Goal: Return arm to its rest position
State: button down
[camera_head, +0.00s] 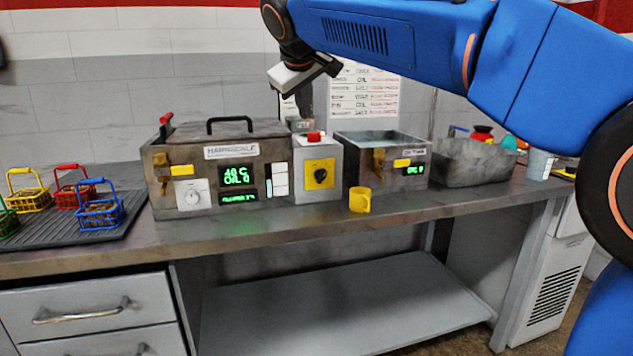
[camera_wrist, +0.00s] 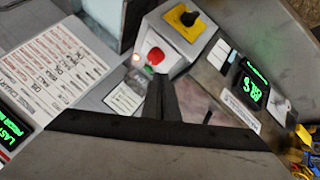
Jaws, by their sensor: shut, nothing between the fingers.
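My arm (camera_head: 440,50) reaches in from the right in the head view, raised above the bench. My gripper (camera_head: 303,112) points down above the grey control box (camera_head: 318,158), behind its red button (camera_head: 314,137). In the wrist view my gripper (camera_wrist: 160,78) has its dark fingers together and empty. The red button (camera_wrist: 155,56) and black knob (camera_wrist: 189,18) show beyond them. Whether the fingertips touch anything is hard to tell.
The furnace (camera_head: 215,165) with its lid down stands left of the box. An oil tank (camera_head: 385,160), yellow mug (camera_head: 360,200) and grey bin (camera_head: 470,160) stand right. Coloured baskets (camera_head: 100,213) sit on a dark mat at far left. The lower shelf (camera_head: 340,300) is clear.

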jog(key=s+d+f+m+g, duration=0.1)
jog(key=s+d+f+m, duration=0.1)
jog(key=s+d+f, duration=0.75)
jog(key=s+d+f+m+g, duration=0.2)
jog(key=s+d+f, duration=0.35)
jog(key=d, duration=0.75)
jog(key=s+d+f+m, duration=0.2)
jog(key=s+d+f, duration=0.2)
jog(key=s+f, duration=0.7)
jog(key=s+d+f+m+g, duration=0.1)
jog(key=s+d+f, duration=0.4)
jog(key=s+f, duration=0.7)
jog(key=shift+d+f+m, duration=0.2)
jog(key=shift+f+m, duration=0.1)
jog(key=shift+m, duration=0.4)
jog(key=shift+w, duration=0.1)
dwell(0.3)
